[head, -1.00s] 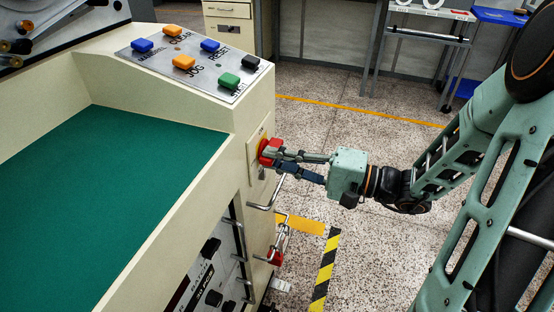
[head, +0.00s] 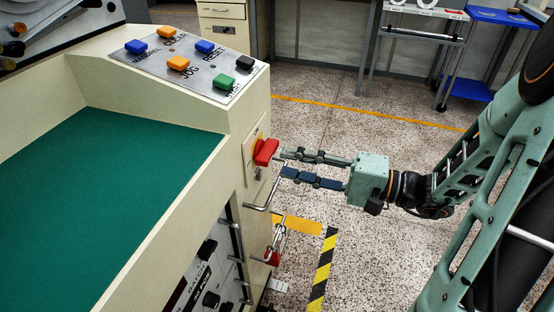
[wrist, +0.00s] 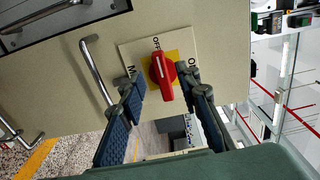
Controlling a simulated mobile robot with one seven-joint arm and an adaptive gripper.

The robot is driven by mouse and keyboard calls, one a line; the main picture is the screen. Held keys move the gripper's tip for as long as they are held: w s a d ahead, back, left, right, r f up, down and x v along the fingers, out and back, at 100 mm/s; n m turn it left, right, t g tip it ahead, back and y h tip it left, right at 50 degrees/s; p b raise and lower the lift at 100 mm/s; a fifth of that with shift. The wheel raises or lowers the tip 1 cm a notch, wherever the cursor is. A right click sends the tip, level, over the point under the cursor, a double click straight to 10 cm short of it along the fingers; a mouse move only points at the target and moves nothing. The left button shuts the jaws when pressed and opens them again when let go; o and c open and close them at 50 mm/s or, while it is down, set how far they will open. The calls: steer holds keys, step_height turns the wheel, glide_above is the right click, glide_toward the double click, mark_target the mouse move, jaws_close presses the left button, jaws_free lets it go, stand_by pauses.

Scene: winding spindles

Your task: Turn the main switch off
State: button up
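The main switch is a red handle (head: 265,152) on a yellow plate, on the side of the cream machine cabinet. In the wrist view the handle (wrist: 162,72) lies along the picture's vertical. A white line on its upper end points toward the letters that read as OFF. ON shows at the right of the label plate (wrist: 130,56). My gripper (head: 282,163) is open and empty. Its fingertips are just right of the handle in the head view, apart from it. In the wrist view they frame the handle on both sides.
A bent metal handle (head: 264,194) sticks out just below the switch, close to the lower finger. A red padlock (head: 272,257) hangs lower down. A button panel (head: 188,62) is on the cabinet top.

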steer(key=v, duration=0.7)
steer(key=shift+d, duration=0.15)
